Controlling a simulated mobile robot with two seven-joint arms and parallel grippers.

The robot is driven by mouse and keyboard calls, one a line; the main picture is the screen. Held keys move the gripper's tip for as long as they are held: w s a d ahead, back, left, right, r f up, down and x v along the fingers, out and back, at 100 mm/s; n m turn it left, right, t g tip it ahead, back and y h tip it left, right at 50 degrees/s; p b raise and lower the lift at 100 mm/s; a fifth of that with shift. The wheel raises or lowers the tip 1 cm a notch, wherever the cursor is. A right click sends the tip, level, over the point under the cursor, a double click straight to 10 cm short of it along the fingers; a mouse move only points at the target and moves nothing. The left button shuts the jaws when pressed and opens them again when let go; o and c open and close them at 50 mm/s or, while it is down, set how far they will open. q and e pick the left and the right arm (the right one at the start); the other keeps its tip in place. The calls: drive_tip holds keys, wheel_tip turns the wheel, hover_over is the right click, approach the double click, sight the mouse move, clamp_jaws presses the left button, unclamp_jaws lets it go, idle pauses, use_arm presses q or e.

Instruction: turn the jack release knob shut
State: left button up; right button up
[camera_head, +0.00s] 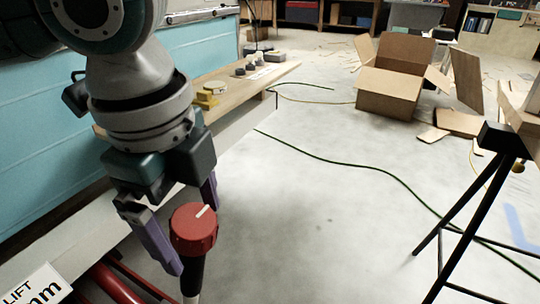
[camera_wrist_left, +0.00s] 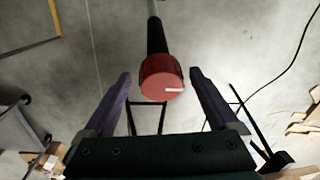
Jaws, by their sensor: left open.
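The jack release knob (camera_head: 193,228) is a red round knob with a white pointer line, on top of a black upright stem. In the head view it is low and left of centre. In the left wrist view the knob (camera_wrist_left: 161,78) shows between the fingers, its white mark pointing right. My left gripper (camera_head: 194,230) is open, with one purple finger on each side of the knob. In the left wrist view its fingertips (camera_wrist_left: 159,73) have gaps to the knob on both sides. My right gripper is not in view.
A teal camper side (camera_head: 60,130) and a wooden board (camera_head: 245,82) with small parts lie at the left. Red jack tubes (camera_head: 112,284) and a LIFT sign (camera_head: 38,290) are at lower left. A black stand (camera_head: 478,215) is at right. Hoses cross the floor.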

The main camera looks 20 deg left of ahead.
use_arm(q)
drive_tip(key=shift+c, duration=0.3)
drive_tip(key=c, duration=1.3)
drive_tip(key=shift+r+p, duration=0.15)
drive_tip(key=shift+p, duration=0.3)
drive_tip(key=n+p, duration=0.3)
drive_tip(key=p, duration=0.1)
drive_tip(key=n+t+y+p, duration=0.1)
drive_tip(key=n+p, duration=0.1)
drive_tip(key=p, duration=0.3)
drive_tip(key=n+p, duration=0.3)
drive_tip(key=p, duration=0.1)
drive_tip(key=shift+s+d+r+n+t, duration=0.15)
drive_tip(key=shift+d+n+t, duration=0.1)
drive_tip(key=shift+n+t, duration=0.05)
drive_tip(key=n+y+p, duration=0.1)
drive_tip(key=n+p, duration=0.1)
drive_tip(key=shift+n, duration=0.4)
drive_tip(key=shift+d+f+n+p, duration=0.1)
drive_tip(key=shift+f+n+p, duration=0.1)
drive_tip(key=shift+n+p, duration=0.6)
drive_tip(key=n+y, duration=0.1)
drive_tip(key=n, duration=0.1)
drive_tip(key=shift+n, duration=0.3)
drive_tip(key=shift+f+n+y+p, duration=0.1)
drive_tip(key=shift+n+y+p, duration=0.25)
drive_tip(key=shift+n, duration=0.65)
